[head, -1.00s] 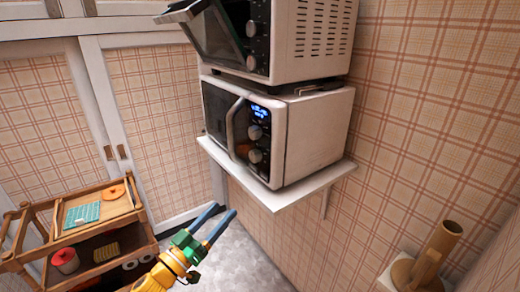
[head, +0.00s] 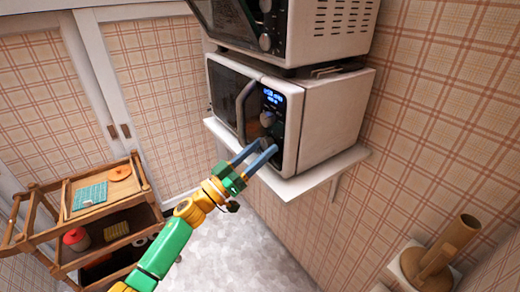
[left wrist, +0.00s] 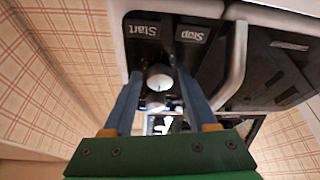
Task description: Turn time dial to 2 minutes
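The white microwave (head: 318,122) stands on a wall shelf, its dark control panel facing left. The panel has a lit blue display (head: 273,97), an upper dial (head: 267,118) and a lower dial (left wrist: 160,77). In the left wrist view the panel appears upside down, with Start and Stop buttons (left wrist: 143,31) beyond the lower dial and the upper dial (left wrist: 155,102) nearer my gripper's base. My left gripper (head: 263,147) is open in front of the lower panel. Its blue fingers flank the lower dial in the wrist view; contact cannot be told. Dial settings are unreadable. My right gripper is not in view.
The white shelf (head: 315,178) juts out below. A wooden cart (head: 150,212) stands at lower left, and a brown cylindrical object (head: 455,240) at lower right. The microwave's door handle (head: 241,110) is beside the panel.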

